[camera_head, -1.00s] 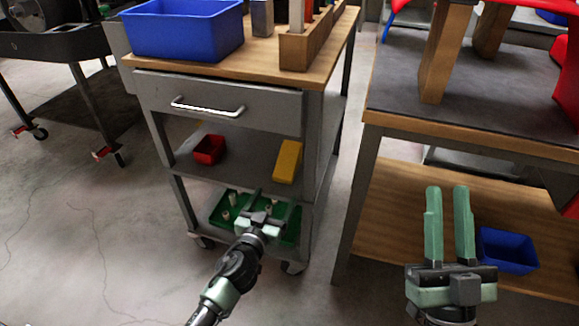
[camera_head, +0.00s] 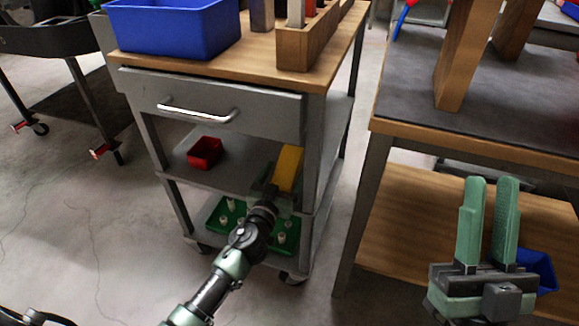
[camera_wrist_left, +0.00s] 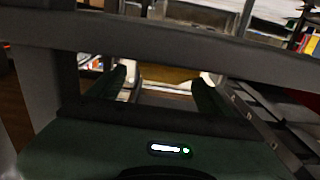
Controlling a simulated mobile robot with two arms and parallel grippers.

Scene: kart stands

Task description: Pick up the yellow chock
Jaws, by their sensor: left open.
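The yellow chock (camera_head: 290,165) stands at the right side of the cart's middle shelf, its lower part hidden by my left gripper. My left gripper (camera_head: 273,181) is at the front of the chock, open, with nothing clamped. In the left wrist view the dark fingers are spread, and the yellowish chock (camera_wrist_left: 170,75) shows between and beyond them; whether they touch it I cannot tell. My right gripper (camera_head: 491,183) is at the right, by the workbench, fingers up and apart, empty.
A red bin (camera_head: 205,152) is on the same shelf, left of the chock. The drawer (camera_head: 205,105) overhangs the shelf, and a cart post (camera_head: 313,150) stands close right. A green tray (camera_head: 228,222) with pegs lies below. A blue bin (camera_head: 540,268) is behind my right gripper.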

